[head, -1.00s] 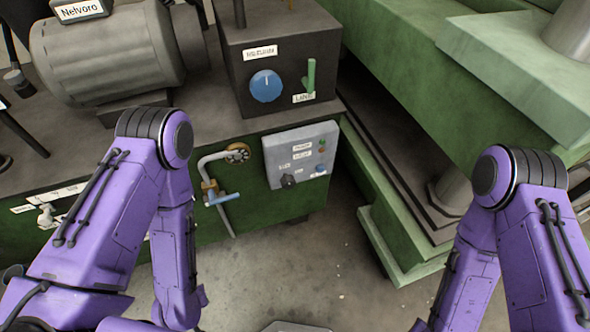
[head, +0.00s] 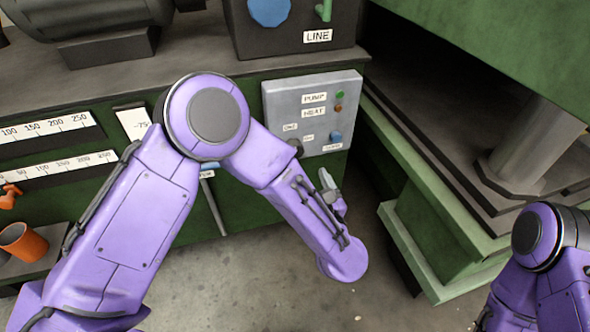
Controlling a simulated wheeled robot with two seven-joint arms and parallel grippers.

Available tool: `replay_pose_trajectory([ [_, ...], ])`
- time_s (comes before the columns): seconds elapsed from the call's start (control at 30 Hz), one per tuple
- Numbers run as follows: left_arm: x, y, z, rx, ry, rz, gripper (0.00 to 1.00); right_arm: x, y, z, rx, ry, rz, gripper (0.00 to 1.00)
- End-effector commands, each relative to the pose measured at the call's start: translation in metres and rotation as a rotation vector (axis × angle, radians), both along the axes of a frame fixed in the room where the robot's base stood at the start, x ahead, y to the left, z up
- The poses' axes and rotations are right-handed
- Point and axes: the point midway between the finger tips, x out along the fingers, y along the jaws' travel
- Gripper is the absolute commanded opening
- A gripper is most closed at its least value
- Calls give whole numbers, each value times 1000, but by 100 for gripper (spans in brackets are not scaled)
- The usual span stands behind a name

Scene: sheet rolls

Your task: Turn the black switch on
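The grey control panel (head: 275,92) is on the front of the green machine, in the middle of the head view. The black switch (head: 296,146) sits at its lower left, and my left arm's purple forearm partly covers it. Its pointer direction cannot be read. My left gripper (head: 328,181) is just below the panel, below and right of the switch and apart from it. Only a grey part of it shows, so its opening cannot be told. My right gripper is out of view; only part of the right arm shows at the lower right.
The panel also carries a blue knob (head: 336,136), a green light (head: 340,95) and an orange light (head: 339,108). A green press base (head: 440,230) stands close on the right. An orange cup (head: 22,242) is at the lower left. Open floor lies below the panel.

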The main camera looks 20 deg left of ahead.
Motion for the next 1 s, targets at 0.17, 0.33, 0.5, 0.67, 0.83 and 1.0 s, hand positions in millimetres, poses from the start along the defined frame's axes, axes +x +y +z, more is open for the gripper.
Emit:
replay_pose_trajectory([
  [0.17,26,19,1,-8,-6,8,78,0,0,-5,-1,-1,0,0],
  [0.33,58,41,0,-5,-3,6,78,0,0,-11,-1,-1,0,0],
  [0.5,79,54,1,-4,-2,3,78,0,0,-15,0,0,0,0],
  [0.67,85,58,1,-1,-1,1,78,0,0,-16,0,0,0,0],
  [0.83,84,58,2,0,0,1,78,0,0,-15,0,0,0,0],
  [1.0,84,58,2,0,0,1,26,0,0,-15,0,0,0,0],
])
